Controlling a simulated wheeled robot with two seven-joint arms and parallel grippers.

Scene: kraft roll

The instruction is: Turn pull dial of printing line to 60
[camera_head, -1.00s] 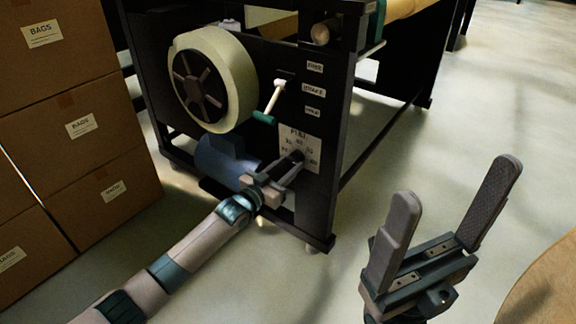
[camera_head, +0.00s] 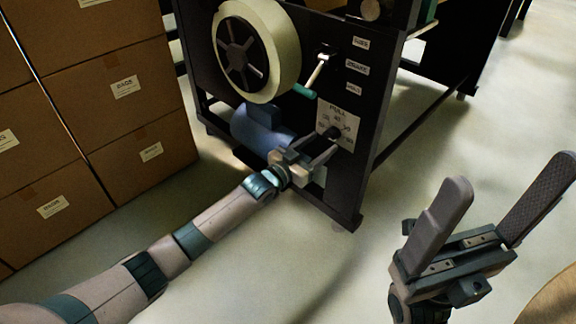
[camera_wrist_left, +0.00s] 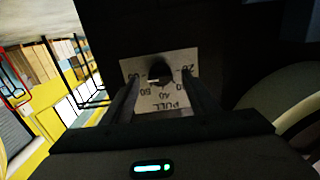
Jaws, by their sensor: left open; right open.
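The PULL dial is a small dark knob (camera_head: 333,132) on a pale label plate (camera_head: 350,127) low on the black side panel of the printing line. In the left wrist view the knob (camera_wrist_left: 160,70) appears upside down, with the plate's numbers (camera_wrist_left: 160,97) around it; its exact setting is too small to tell. My left gripper (camera_head: 319,149) is open just in front of and below the dial, apart from it. In the left wrist view its fingers (camera_wrist_left: 160,84) stand either side of the knob. My right gripper (camera_head: 514,172) is open and empty at the right.
A green-handled crank (camera_head: 314,77) and a large pale roll (camera_head: 277,45) are above the dial. A blue cylinder (camera_head: 262,134) is beside my left gripper. Stacked cartons (camera_head: 125,90) stand at left. The floor in front is clear.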

